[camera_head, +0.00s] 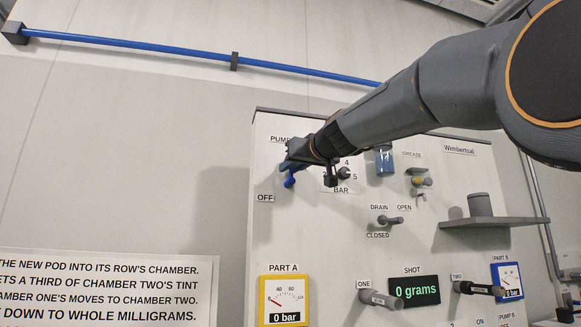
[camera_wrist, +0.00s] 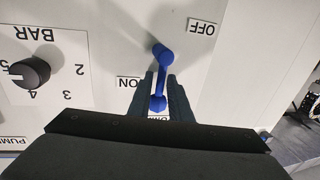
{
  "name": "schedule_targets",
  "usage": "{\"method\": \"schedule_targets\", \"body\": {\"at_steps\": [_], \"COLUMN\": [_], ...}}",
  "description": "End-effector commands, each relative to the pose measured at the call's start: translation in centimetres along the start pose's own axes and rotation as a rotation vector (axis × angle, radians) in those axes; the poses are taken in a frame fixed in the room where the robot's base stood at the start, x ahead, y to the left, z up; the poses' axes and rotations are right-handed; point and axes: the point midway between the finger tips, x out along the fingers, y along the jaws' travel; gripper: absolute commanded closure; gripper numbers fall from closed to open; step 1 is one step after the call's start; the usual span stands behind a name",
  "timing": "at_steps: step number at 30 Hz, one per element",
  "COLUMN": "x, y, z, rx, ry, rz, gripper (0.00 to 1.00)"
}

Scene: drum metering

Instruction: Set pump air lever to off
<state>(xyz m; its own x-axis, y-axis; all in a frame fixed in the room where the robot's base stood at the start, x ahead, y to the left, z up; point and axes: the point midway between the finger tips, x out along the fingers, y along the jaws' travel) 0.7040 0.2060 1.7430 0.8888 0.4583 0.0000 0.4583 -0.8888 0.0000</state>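The blue pump air lever (camera_wrist: 165,70) shows in the wrist view, with its pivot end at the panel and its round-ended handle between my fingers. Its handle points away from the OFF label (camera_wrist: 201,27), and the ON label (camera_wrist: 128,82) lies beside it. My gripper (camera_wrist: 160,88) has a finger close on each side of the handle and looks shut on it. In the head view my gripper (camera_head: 292,160) covers most of the lever; a blue end (camera_head: 290,181) shows below it, above right of the OFF label (camera_head: 265,198).
The BAR knob (camera_wrist: 30,73) is close beside the lever. A drain lever (camera_head: 390,220), a grease valve (camera_head: 420,182), a shelf (camera_head: 495,222) and the PART A gauge (camera_head: 284,301) are on the panel. A blue pipe (camera_head: 150,46) runs above.

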Motion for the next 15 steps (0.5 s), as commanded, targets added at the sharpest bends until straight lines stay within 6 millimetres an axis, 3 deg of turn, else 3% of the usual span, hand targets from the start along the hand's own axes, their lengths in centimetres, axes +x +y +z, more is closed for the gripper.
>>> {"method": "schedule_targets", "body": {"at_steps": [3,15], "x": [-0.01,-0.03], "y": [-0.01,-0.01], "z": [0.00,0.00], "rx": [0.000,0.000], "ry": [0.000,0.000], "rz": [0.000,0.000], "gripper": [1.00,1.00]}}
